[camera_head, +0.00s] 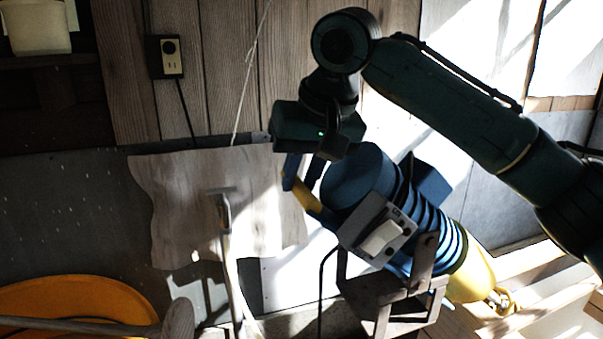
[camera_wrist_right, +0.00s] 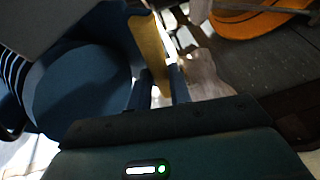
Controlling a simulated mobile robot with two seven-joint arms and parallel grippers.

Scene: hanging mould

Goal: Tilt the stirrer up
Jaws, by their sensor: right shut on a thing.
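The stirrer (camera_head: 353,181) is a blue ribbed cylinder with a grey switch box (camera_head: 381,236) on its side and a yellow lower end (camera_head: 472,277). It leans, with its blue top to the upper left and its yellow end to the lower right, in a dark metal bracket (camera_head: 390,292). My right gripper (camera_head: 302,182) is shut on the yellow handle (camera_head: 307,196) beside the blue top. The right wrist view shows the handle (camera_wrist_right: 150,48) at the blue fingers, next to the round blue cap (camera_wrist_right: 82,88). My left gripper is out of view.
A pale wavy-edged board (camera_head: 175,215) stands against the wall behind, with a long-handled tool (camera_head: 223,213) before it. A yellow-orange round thing (camera_head: 85,295) lies lower left. A wall outlet (camera_head: 170,57) with a cord is upper left. Wooden planks (camera_head: 545,290) lie lower right.

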